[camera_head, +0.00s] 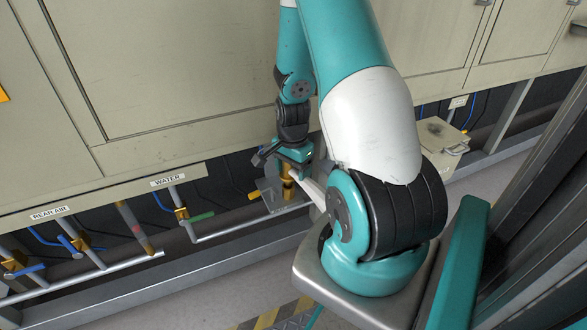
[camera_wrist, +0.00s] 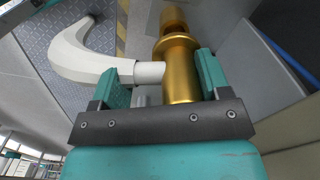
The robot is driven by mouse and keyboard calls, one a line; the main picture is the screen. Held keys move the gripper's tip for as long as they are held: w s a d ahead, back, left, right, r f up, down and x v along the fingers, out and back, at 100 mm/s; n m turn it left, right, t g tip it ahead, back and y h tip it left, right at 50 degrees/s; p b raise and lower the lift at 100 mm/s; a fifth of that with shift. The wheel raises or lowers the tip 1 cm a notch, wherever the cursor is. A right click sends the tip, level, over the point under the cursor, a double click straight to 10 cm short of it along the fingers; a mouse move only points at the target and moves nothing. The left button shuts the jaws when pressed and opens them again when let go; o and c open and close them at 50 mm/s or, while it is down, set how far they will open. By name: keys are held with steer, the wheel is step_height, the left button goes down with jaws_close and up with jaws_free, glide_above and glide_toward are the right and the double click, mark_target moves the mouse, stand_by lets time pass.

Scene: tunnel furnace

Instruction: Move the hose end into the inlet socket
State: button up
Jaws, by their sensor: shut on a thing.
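The hose end is a brass fitting (camera_wrist: 180,85) with a grey collar and a white curved hose (camera_wrist: 75,50) leaving its side. My gripper (camera_wrist: 165,85) is shut on it in the wrist view, one teal finger on each side. In the head view my gripper (camera_head: 287,165) is low against the furnace front. Brass (camera_head: 287,190) shows just below it, and the white hose (camera_head: 310,189) bends away to the right. A narrower brass part (camera_wrist: 173,18) lies beyond the flange in the wrist view. I cannot tell whether it is the inlet socket or part of the hose end.
A grey bracket plate (camera_head: 269,194) stands close by my gripper. Pipes and valves run left under the WATER label (camera_head: 168,181) and REAR AIR label (camera_head: 49,213). A beige box (camera_head: 440,135) stands at right. Floor in front of the low rail is clear.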

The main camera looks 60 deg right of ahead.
mark_target(292, 177)
steer(key=shift+a, duration=0.1)
stand_by(0.3)
steer(key=shift+f, duration=0.6)
steer(key=shift+f, duration=0.15)
steer(key=shift+f+b, duration=0.25)
steer(key=shift+b, duration=0.1)
steer(key=shift+f, duration=0.25)
steer(key=shift+f, duration=0.1)
stand_by(0.3)
steer(key=shift+f, duration=0.4)
